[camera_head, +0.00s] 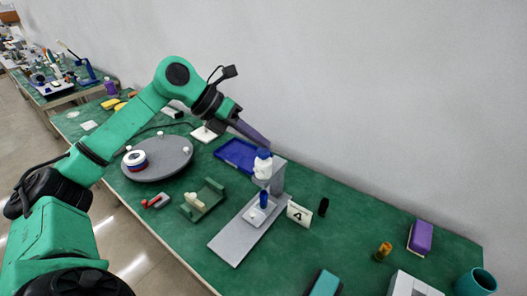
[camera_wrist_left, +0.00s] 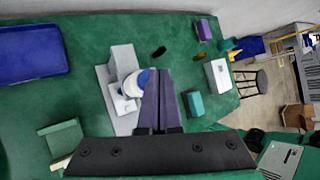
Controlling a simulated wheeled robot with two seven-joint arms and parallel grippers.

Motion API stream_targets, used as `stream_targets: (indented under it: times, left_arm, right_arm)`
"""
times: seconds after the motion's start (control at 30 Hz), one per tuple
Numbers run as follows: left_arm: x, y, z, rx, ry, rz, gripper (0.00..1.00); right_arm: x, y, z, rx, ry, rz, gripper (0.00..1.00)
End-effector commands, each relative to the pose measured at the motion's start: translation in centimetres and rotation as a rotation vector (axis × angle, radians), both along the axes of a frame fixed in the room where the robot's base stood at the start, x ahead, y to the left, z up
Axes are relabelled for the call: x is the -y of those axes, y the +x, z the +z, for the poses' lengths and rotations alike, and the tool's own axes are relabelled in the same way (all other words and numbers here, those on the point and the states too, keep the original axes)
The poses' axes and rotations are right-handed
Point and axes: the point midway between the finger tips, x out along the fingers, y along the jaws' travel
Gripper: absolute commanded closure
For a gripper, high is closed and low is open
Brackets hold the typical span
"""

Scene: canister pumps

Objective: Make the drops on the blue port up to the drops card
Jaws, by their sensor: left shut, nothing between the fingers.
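A white canister pump (camera_head: 262,168) with a blue top stands at the grey stand (camera_head: 277,180); it also shows in the left wrist view (camera_wrist_left: 131,86). A small blue port (camera_head: 263,199) sits on a pale plate below it, on the stand's long grey base (camera_head: 228,244). A white card (camera_head: 299,213) with a dark mark like a 4 stands right of the base. My left gripper (camera_head: 267,143) is shut and empty, its purple fingers (camera_wrist_left: 160,76) at the canister's top; I cannot tell whether they touch it. No drops can be made out. My right gripper is not in view.
A blue tray (camera_head: 224,150), a round grey turntable (camera_head: 158,172) and a green cradle (camera_head: 214,188) lie to the left. A black upright piece (camera_head: 323,207), an amber bottle (camera_head: 383,251), a purple block (camera_head: 421,236) and a teal cup (camera_head: 479,280) stand right. The wall is behind.

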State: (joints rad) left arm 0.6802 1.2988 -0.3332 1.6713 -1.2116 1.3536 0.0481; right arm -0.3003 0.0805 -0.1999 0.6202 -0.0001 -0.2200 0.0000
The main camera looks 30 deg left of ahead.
Motion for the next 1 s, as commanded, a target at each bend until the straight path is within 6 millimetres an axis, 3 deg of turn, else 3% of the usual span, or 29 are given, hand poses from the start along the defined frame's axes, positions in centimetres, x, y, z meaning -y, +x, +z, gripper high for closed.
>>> stream_targets:
  times: [1.0]
  left_arm:
    - [0.0, -0.01, -0.98, -0.001, 0.0, -0.001, 1.0]
  right_arm:
    - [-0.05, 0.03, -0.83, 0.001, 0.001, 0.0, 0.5]
